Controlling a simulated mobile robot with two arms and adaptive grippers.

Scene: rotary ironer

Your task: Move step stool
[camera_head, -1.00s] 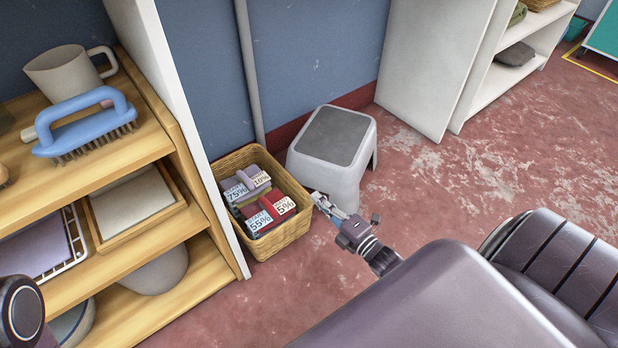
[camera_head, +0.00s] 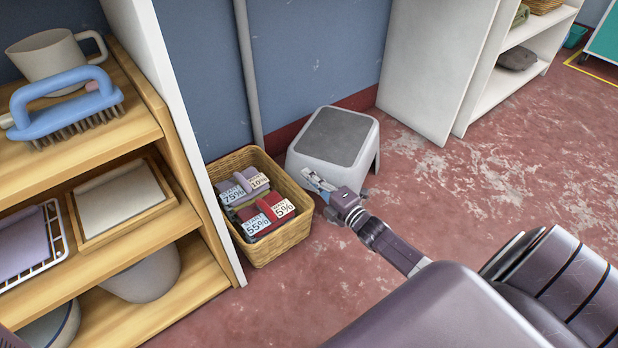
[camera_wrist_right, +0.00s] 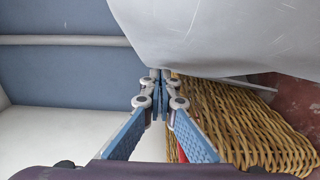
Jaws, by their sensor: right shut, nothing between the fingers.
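The step stool (camera_head: 337,141) is light grey with a darker grey top. It stands upright on the floor by the blue wall, right of a wicker basket. My right gripper (camera_head: 309,178) is in front of the stool's near side, between it and the basket. In the right wrist view the gripper (camera_wrist_right: 159,88) has its fingertips together with nothing between them. The stool (camera_wrist_right: 230,35) fills the upper right there, close to the fingertips; I cannot tell if they touch. My left gripper is not in view.
The wicker basket (camera_head: 287,235) with several labelled items stands directly left of the stool. A wooden shelf unit (camera_head: 189,243) with a mug (camera_head: 50,58) and a blue brush (camera_head: 65,105) is at the left. A white cabinet (camera_head: 425,65) stands behind right. The floor (camera_head: 470,175) right of the stool is clear.

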